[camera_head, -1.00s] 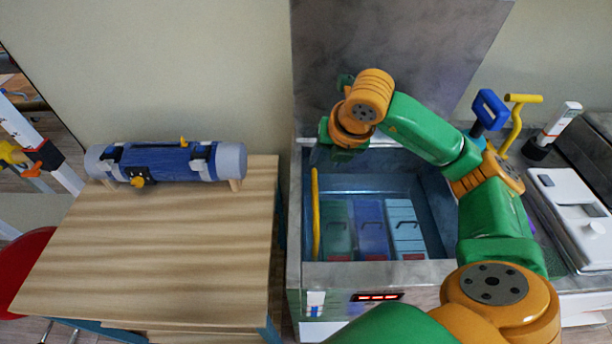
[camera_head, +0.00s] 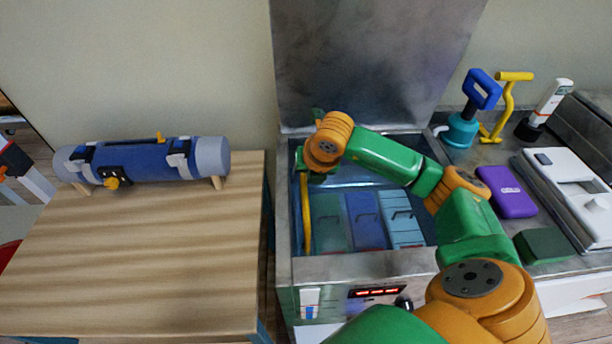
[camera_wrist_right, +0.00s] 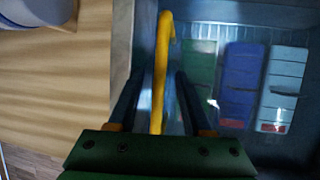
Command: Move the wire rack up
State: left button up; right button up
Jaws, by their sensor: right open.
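The wire rack shows mainly by its yellow handle (camera_head: 306,225), a long bar along the left inside wall of the open steel tank (camera_head: 284,215). Its wires are hard to make out under the packs. A green pack (camera_head: 331,222), a dark blue pack (camera_head: 366,220) and a light blue pack (camera_head: 402,218) lie side by side in the tank. My right gripper (camera_wrist_right: 158,85) is open over the handle, with one finger on each side of the yellow bar in the right wrist view. I cannot tell whether they touch. My left gripper is not in view.
The raised lid (camera_head: 370,60) stands behind the tank. A wooden table (camera_head: 130,260) with a blue roll (camera_head: 140,162) is at the left. At the right are a blue-handled teal item (camera_head: 463,130), a purple box (camera_head: 507,191) and a white device (camera_head: 570,190).

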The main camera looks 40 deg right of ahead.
grip_shut()
dwell(1.4)
